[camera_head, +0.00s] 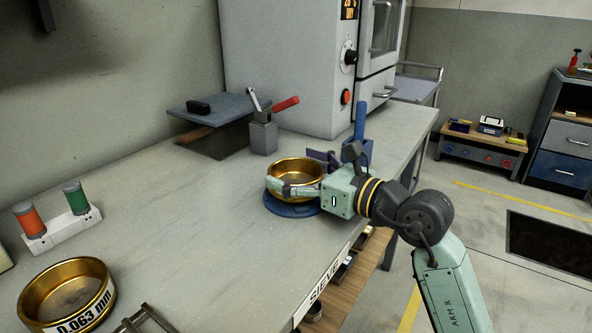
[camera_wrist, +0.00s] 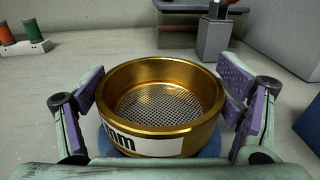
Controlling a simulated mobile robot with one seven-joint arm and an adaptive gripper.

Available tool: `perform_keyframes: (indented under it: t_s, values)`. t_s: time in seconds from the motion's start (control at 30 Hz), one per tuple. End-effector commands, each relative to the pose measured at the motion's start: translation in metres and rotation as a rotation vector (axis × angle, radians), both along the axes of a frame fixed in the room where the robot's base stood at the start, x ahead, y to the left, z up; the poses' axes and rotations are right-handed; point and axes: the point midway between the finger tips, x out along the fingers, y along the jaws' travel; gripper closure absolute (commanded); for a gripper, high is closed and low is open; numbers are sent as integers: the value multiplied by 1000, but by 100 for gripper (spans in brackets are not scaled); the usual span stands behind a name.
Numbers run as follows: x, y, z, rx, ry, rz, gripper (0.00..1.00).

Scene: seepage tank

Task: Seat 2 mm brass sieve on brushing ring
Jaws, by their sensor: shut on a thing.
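A brass sieve (camera_head: 296,170) with a mesh floor is between the fingers of my gripper (camera_wrist: 165,97). In the wrist view the sieve (camera_wrist: 130,128) looks level, and its white label shows only the end of its text, "mm". The purple finger pads are at its left and right sides, and my gripper is shut on it. The blue brushing ring (camera_head: 291,210) is directly under the sieve, its rim showing around the front. It also shows as blue beneath the sieve in the wrist view (camera_wrist: 209,149). I cannot tell whether sieve and ring touch all round.
A 0.063 mm brass sieve (camera_head: 66,293) stands at the front left. A press with a red handle (camera_head: 263,136) and a grey oven (camera_head: 285,70) stand at the back. A blue upright (camera_head: 360,121) rises beside the ring.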

Motion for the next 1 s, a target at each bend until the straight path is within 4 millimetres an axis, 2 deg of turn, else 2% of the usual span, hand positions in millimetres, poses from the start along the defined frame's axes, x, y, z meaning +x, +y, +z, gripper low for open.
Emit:
perform_keyframes:
  t_s: [0.4,0.43,0.63,1.0]
  values:
    - [0,0,-11,1,-1,0,48]
    - [0,0,-9,1,-1,0,13]
    - [0,0,-9,0,0,0,0]
    - [-1,-2,-9,0,0,-1,0]
